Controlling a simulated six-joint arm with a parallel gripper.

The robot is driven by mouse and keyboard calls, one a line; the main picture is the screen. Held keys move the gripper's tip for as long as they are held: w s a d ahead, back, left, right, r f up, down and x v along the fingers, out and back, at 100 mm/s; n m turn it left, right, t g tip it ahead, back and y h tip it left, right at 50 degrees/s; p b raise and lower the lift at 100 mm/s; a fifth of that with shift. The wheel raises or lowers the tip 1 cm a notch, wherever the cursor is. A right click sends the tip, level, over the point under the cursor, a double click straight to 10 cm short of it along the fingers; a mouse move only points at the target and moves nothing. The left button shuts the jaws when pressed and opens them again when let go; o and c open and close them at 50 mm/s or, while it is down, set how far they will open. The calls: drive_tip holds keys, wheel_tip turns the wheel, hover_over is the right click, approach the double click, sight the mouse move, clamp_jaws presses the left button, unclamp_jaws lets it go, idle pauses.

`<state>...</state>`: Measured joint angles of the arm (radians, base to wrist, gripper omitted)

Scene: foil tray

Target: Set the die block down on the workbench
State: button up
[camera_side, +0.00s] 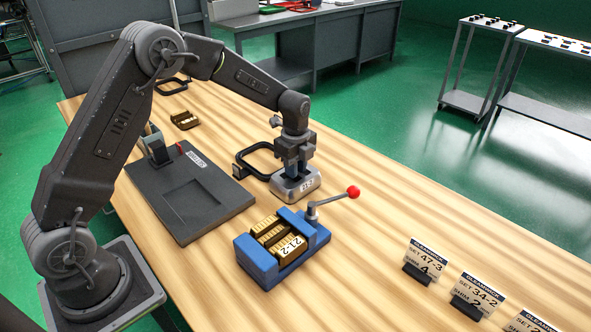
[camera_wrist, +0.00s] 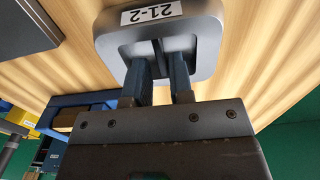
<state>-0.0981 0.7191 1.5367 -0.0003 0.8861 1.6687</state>
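The die block (camera_side: 297,187) is a silver-grey block with rounded corners and a white label reading 21-2. It is low over or on the wooden workbench (camera_side: 385,212), right of a black handled frame; I cannot tell whether its underside touches the wood. My gripper (camera_side: 297,168) points down at its top. In the wrist view the die block (camera_wrist: 205,35) shows a recess with a narrow middle part, and the blue fingers of my gripper (camera_wrist: 161,75) reach into it on either side of that part, closed on it. The block looks level.
A blue holder (camera_side: 262,268) with brass type labelled 21-2 and a red-knobbed lever (camera_side: 353,192) stands just in front. A dark base plate (camera_side: 190,190) lies left. The black frame (camera_side: 262,158) is close beside the block. Cards (camera_side: 424,261) stand at right; bare wood lies between.

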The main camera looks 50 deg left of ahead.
drive_tip(key=shift+r, duration=1.25)
drive_tip(key=o, duration=0.6)
drive_tip(key=shift+c, duration=0.2)
drive_tip(key=shift+f, duration=0.15)
drive_tip(key=shift+r, duration=2.15)
